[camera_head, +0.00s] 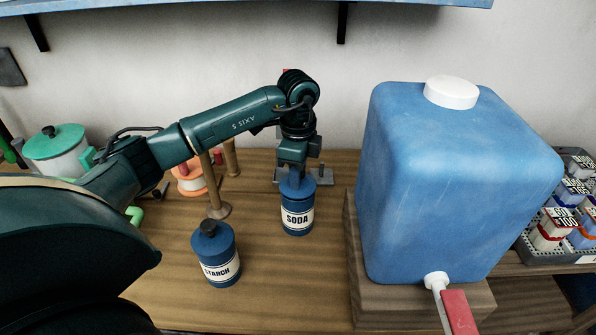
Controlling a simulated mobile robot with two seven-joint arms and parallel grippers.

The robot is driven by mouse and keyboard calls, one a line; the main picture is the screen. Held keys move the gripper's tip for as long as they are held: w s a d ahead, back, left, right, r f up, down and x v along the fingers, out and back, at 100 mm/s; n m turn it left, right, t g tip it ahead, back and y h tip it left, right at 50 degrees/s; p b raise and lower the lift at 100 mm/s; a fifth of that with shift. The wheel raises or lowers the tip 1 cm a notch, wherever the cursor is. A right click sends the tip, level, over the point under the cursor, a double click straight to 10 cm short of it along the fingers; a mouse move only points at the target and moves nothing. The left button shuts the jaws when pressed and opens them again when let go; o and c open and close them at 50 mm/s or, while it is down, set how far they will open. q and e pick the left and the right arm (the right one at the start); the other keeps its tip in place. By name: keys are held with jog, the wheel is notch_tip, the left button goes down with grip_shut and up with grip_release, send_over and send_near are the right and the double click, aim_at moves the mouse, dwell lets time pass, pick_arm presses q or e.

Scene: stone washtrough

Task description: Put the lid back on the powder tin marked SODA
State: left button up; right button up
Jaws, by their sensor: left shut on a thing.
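The blue SODA tin (297,222), with a white label, stands upright on the wooden table just left of the big blue container. My left gripper (296,170) points down directly above it and is shut on the blue lid (297,187). The lid is over the tin's mouth, lined up with it. From this angle I cannot tell whether it touches the rim or is fully seated. The fingers hide the lid's knob. My right gripper is not in view.
A similar blue STARCH tin (216,258) with its lid on stands to the left. A large blue container (460,180) with a tap stands on a wooden block (366,270) at right. A green-lidded pot (56,150) is at far left. The tabletop in front of SODA is clear.

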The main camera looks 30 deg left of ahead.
pick_arm(q)
jog(key=o, duration=1)
jog(key=shift+o, duration=0.5)
jog(key=o, duration=0.4)
jog(key=shift+r+p, duration=2.8)
jog(key=shift+r, duration=0.75)
jog(key=shift+c, duration=0.2)
jog(key=shift+f, duration=0.1)
grip_shut()
